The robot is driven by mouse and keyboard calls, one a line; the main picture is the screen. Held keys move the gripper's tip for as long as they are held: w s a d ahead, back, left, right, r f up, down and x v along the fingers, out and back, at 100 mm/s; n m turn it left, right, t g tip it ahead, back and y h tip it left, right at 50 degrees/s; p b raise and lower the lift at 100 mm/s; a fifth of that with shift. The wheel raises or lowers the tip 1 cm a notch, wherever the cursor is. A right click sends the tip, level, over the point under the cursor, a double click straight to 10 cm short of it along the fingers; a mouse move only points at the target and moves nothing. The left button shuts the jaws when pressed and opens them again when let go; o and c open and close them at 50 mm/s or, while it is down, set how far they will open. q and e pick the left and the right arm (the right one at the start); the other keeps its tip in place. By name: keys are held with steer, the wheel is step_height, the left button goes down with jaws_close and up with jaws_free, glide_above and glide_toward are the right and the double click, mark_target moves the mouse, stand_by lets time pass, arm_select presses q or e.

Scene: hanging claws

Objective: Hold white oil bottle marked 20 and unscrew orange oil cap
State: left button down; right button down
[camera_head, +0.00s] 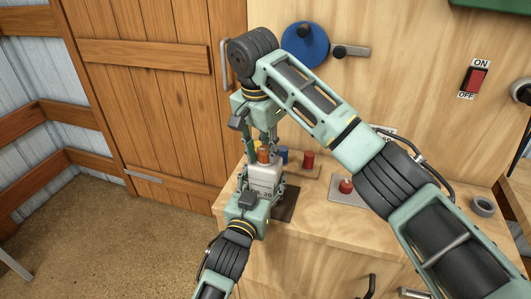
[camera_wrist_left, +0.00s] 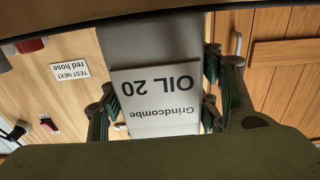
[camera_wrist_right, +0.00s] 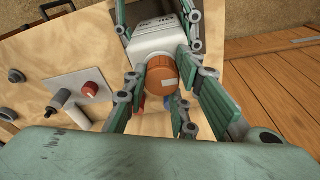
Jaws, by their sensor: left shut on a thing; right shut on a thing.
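The white oil bottle (camera_head: 265,181), marked OIL 20, stands upright at the left end of the wooden bench. Its label (camera_wrist_left: 157,98) shows upside down in the left wrist view. My left gripper (camera_head: 262,190) is shut on the bottle's body from the front, with fingers on both sides. The orange oil cap (camera_head: 263,156) is on top of the bottle. My right gripper (camera_wrist_right: 165,88) points down from above, its fingers closed around the orange cap (camera_wrist_right: 169,82). Whether the cap's thread is still engaged cannot be told.
A dark mat (camera_head: 286,205) lies beside the bottle. Red (camera_head: 308,160) and blue (camera_head: 283,154) pieces stand behind it. A plate with a red knob (camera_head: 346,186) and a grey ring (camera_head: 483,206) are further right. A wooden door (camera_head: 150,90) is behind left.

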steer(key=shift+f, duration=0.15)
steer(key=n, duration=0.4)
steer(key=shift+n+y, duration=0.3)
steer(key=n, duration=0.4)
steer(key=shift+y, duration=0.3)
steer(key=shift+n, duration=1.5)
steer(key=shift+n+y, duration=0.3)
steer(key=shift+n, duration=0.1)
steer(key=n, duration=0.4)
steer(key=shift+a, duration=0.1)
steer(key=n, duration=0.4)
steer(key=shift+w+g+y, duration=0.1)
steer(key=shift+g+y, duration=0.2)
steer(key=shift+y, duration=0.1)
steer(key=shift+a+r+n, duration=0.1)
steer(key=shift+r+n, duration=0.1)
steer(key=shift+n, duration=1.2)
